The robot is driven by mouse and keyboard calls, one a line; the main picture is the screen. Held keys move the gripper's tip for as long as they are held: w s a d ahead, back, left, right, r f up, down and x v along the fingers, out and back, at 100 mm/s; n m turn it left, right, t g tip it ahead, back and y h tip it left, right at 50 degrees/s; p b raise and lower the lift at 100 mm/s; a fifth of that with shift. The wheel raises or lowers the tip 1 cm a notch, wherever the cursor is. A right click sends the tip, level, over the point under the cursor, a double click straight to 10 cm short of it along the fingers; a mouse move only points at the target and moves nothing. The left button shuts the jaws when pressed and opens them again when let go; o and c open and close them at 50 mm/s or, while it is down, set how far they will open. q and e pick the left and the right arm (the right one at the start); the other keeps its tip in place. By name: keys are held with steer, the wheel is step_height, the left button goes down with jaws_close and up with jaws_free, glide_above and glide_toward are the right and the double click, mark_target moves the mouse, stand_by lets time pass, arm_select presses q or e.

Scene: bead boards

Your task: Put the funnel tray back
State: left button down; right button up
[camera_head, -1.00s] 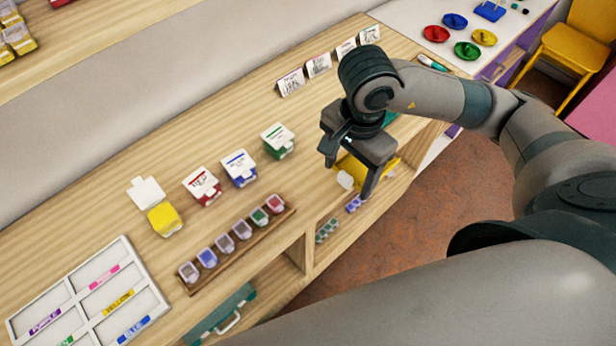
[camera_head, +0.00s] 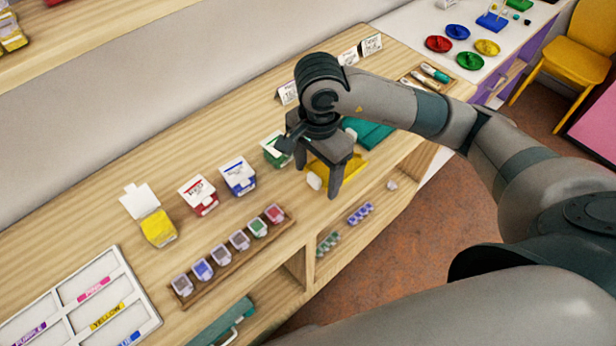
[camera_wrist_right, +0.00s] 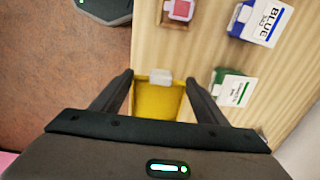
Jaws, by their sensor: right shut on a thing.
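The funnel tray (camera_head: 352,163) is yellow with a whitish spout at its left end, in the head view. My right gripper (camera_head: 315,172) is shut on it, above the front part of the wooden counter. In the right wrist view the yellow tray (camera_wrist_right: 158,102) lies between the two fingers of my right gripper (camera_wrist_right: 160,79), its pale spout pointing away. Whether the tray touches the counter is hard to tell. The gripper hides part of it. My left gripper is not in view.
The green-marked box (camera_head: 275,150) is close left of my gripper, with the blue box (camera_head: 238,175) and red box (camera_head: 198,194) beyond. A wooden rack (camera_head: 232,258) of small cups lies along the front edge. A teal mat (camera_head: 375,134) lies to the right.

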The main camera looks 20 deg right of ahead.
mark_target(308, 191)
steer(key=shift+w+a+f, duration=0.3)
steer(key=shift+w+f, duration=0.05)
steer(key=shift+w, duration=0.2)
steer(key=shift+w+a+f, duration=0.3)
steer(key=shift+w+f, duration=0.05)
steer(key=shift+w, duration=0.15)
steer(key=shift+s+f+p, duration=0.1)
steer(key=shift+f+p, duration=0.95)
steer(key=shift+f, duration=0.95)
steer(key=shift+f, duration=0.15)
steer(key=o, duration=1.4)
